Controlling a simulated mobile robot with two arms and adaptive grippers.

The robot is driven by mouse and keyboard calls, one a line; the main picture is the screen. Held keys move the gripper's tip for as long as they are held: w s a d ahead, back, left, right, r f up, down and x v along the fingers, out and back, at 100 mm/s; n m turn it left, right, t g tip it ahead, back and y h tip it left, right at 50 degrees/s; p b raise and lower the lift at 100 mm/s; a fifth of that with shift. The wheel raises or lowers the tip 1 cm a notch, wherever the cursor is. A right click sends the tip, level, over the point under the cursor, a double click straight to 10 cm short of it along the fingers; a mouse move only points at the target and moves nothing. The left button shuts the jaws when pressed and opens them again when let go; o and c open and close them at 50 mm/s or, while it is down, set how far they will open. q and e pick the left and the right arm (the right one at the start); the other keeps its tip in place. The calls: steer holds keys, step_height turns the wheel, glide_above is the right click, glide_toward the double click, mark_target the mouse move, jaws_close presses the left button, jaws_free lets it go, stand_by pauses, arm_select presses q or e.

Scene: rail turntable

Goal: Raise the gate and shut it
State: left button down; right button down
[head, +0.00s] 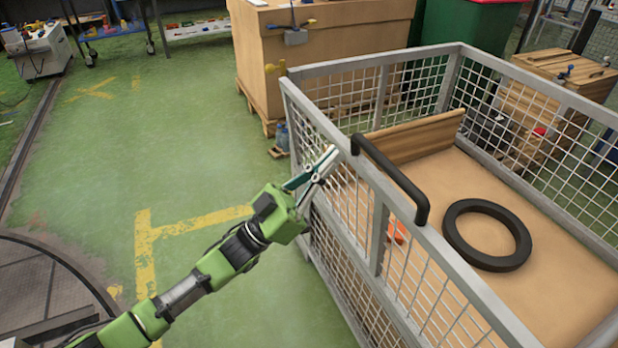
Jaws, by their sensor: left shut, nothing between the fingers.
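A grey steel mesh cage cart (464,284) stands at the right, with mesh walls around a wooden floor. The gate seems to be its near left mesh side, which stands upright, but I cannot tell where the gate's edges or latch are. A black bar handle (397,180) is fixed along the top rail of that side. My right gripper is not in view.
Inside the cage lie a black ring (487,234), a wooden board (416,138) and a small orange thing (396,231). A large wooden crate (325,45) stands behind. The green floor (150,150) to the left is free.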

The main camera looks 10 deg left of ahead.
mark_target(370, 162)
arm_select(q)
steer(key=d, duration=0.1)
steer(key=w+d, duration=0.2)
steer(key=shift+f, duration=0.3)
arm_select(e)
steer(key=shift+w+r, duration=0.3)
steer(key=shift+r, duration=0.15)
arm_select(q)
steer(key=shift+w, duration=0.1)
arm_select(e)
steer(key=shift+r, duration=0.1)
